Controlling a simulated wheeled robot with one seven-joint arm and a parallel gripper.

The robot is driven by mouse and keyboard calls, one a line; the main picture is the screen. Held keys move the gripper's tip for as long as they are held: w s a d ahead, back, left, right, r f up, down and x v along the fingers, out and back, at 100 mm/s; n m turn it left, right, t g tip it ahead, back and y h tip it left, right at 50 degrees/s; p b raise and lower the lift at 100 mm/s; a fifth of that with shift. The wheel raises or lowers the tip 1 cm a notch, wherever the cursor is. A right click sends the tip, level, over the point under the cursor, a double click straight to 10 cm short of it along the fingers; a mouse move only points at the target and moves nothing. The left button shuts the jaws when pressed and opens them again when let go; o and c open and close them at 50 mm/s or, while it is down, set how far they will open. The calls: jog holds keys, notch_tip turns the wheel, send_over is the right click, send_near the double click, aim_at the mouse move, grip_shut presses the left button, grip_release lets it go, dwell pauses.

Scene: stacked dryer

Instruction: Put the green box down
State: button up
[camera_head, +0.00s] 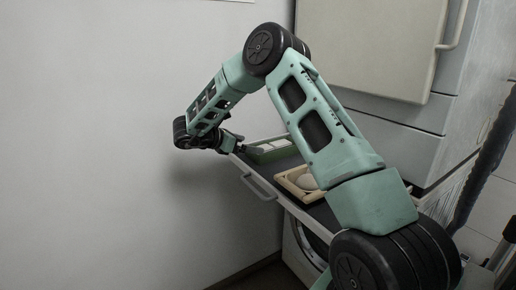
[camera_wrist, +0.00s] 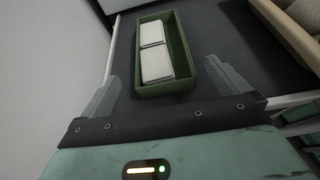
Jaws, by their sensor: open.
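The green box (camera_wrist: 183,66) is a long open tray with two white blocks (camera_wrist: 155,50) in it. It rests on a dark pull-out shelf (camera_wrist: 221,37). In the head view the green box (camera_head: 252,154) stands at the shelf's far end, beside the wall. My gripper (camera_wrist: 168,84) is open. In the wrist view its two fingers lie to either side of the box's near end, with gaps showing between fingers and box. In the head view my gripper (camera_head: 237,143) is small and at the near-left end of the box.
A light wooden tray (camera_head: 290,183) with a pale round item stands on the shelf to the right of the green box. The shelf's front has a handle (camera_head: 257,187). A white wall (camera_head: 90,150) is close on the left. A pale appliance door (camera_head: 375,40) is above.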

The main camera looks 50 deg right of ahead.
jog(key=v, duration=0.5)
